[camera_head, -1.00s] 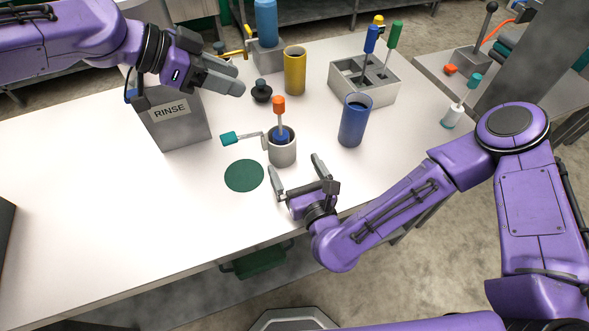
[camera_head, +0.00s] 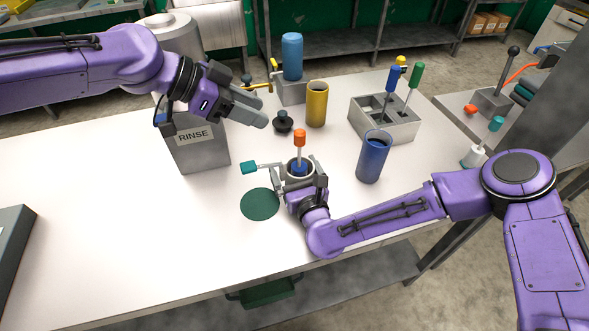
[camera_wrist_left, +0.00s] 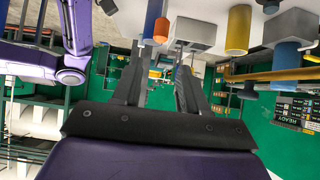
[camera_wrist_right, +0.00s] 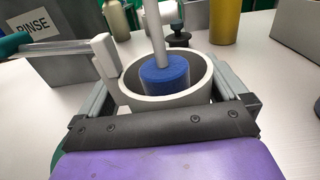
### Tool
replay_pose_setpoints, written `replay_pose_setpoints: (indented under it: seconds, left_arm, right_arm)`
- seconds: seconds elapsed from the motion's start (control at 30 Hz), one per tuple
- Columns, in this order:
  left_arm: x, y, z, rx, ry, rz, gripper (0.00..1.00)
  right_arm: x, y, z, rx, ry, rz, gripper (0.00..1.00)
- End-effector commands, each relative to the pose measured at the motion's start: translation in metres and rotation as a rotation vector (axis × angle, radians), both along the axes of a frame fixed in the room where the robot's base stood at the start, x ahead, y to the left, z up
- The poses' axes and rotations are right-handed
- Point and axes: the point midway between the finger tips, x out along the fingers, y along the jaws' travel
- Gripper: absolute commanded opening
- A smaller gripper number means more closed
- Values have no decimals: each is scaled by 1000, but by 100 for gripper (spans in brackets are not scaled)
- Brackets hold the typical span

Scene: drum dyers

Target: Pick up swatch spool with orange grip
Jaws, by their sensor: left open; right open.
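The swatch spool's orange grip (camera_head: 299,137) tops a pale shaft that stands upright from a blue spool body (camera_wrist_right: 165,75). The body sits inside a grey cup (camera_wrist_right: 133,100) on the white table; the orange grip is out of frame in the right wrist view. My right gripper (camera_head: 298,178) is open, low at the table, with one finger on each side of the cup. I cannot tell whether the fingers touch it. My left gripper (camera_head: 262,117) is open and empty, raised beside the rinse box, up and left of the spool.
A teal-handled arm (camera_head: 250,167) sticks out left of the cup. A dark green disc (camera_head: 260,205) lies in front. The rinse box (camera_head: 197,145), yellow cylinder (camera_head: 317,104), blue cup (camera_head: 372,157) and a grey rack (camera_head: 400,127) with handled tools stand around.

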Motion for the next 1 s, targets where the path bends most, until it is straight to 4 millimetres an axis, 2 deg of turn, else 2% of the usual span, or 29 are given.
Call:
replay_pose_setpoints:
  seconds: [0.03,0.1,0.17,0.27,0.3,0.33,0.43,0.6,0.73,0.87,1.0]
  left_arm:
    - [0,0,0,0,0,0,43]
    - [0,0,0,0,0,0,43]
    - [0,0,0,0,0,0,43]
    - [0,0,0,0,0,0,43]
    - [0,0,0,0,0,0,46]
    - [0,0,0,0,-1,1,54]
    - [4,3,-9,12,-4,35,54]
    - [25,24,-54,53,-77,229,54]
    - [33,36,-83,7,-195,371,54]
    - [22,32,-93,-139,-299,422,54]
    - [-8,18,-88,-356,-342,405,54]
  right_arm:
    - [0,0,0,0,0,0,90]
    - [0,0,0,0,0,0,67]
    - [0,0,0,0,0,0,50]
    - [0,0,0,0,0,0,50]
    - [0,0,0,0,0,0,50]
    - [0,0,0,0,0,0,50]
    - [0,0,0,0,0,0,50]
    - [0,0,0,0,0,-1,50]
    - [0,0,0,1,0,-1,50]
    - [0,0,0,1,0,-1,50]
    - [0,0,0,1,1,-1,50]
